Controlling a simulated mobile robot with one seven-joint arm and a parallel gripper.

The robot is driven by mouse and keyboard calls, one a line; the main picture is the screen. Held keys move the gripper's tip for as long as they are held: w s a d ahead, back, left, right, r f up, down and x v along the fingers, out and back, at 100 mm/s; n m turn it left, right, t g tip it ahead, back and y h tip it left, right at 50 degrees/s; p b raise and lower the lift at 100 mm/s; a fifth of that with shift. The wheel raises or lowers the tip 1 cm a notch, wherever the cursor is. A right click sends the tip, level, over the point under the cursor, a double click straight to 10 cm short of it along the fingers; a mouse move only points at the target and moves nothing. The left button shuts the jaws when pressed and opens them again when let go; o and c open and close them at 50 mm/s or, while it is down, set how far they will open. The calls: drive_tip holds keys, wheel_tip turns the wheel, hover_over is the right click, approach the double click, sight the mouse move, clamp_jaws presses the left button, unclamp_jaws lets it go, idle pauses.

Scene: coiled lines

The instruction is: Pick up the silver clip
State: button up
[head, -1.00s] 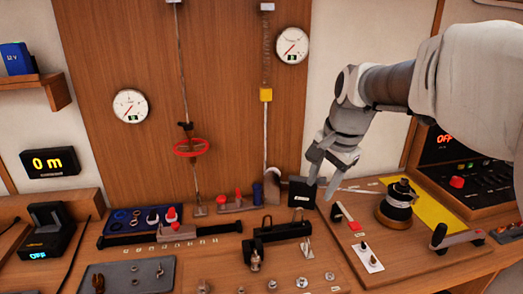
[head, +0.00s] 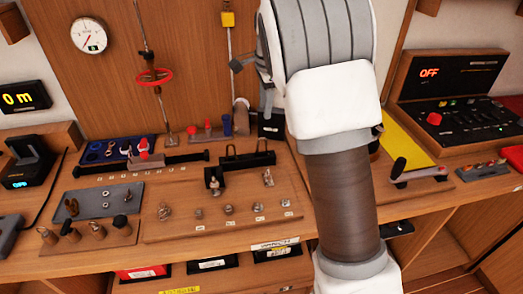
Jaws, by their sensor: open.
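Small silver metal pieces stand on the wooden board in the middle of the bench. One upright silver piece, which looks like a clip (head: 268,178), stands at the right end of the black bar. Another silver fitting (head: 164,212) stands at the board's left; I cannot tell for sure which is the silver clip. My gripper (head: 264,68) is only partly in view at the left of my wrist, above and behind the board. Its fingertips are mostly hidden by my arm. It is open, apart from these pieces, and I see nothing held in it.
A grey tray (head: 122,195) with small parts and a blue tray (head: 97,154) lie to the left. A yellow sheet (head: 408,138) and black control panel (head: 460,120) are at right. My arm hides the bench between.

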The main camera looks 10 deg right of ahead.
sight(262, 138)
drive_tip(key=f, duration=0.3)
drive_tip(key=w+f, duration=0.1)
drive_tip(key=f, duration=0.3)
drive_tip(key=w+f, duration=0.1)
drive_tip(key=f, duration=0.3)
drive_tip(key=shift+w+a+f+b, duration=0.1)
drive_tip(key=shift+a+f+b, duration=0.05)
drive_tip(key=shift+f+b, duration=0.15)
drive_tip(key=shift+w+a+f, duration=0.1)
drive_tip(key=shift+w+f, duration=0.1)
drive_tip(key=shift+f, duration=0.75)
drive_tip(key=shift+w+a+f, duration=0.1)
drive_tip(key=shift+w+f, duration=0.15)
drive_tip(key=shift+f, duration=0.65)
drive_tip(key=shift+w+f, duration=0.2)
drive_tip(key=shift+f, duration=0.75)
clamp_jaws()
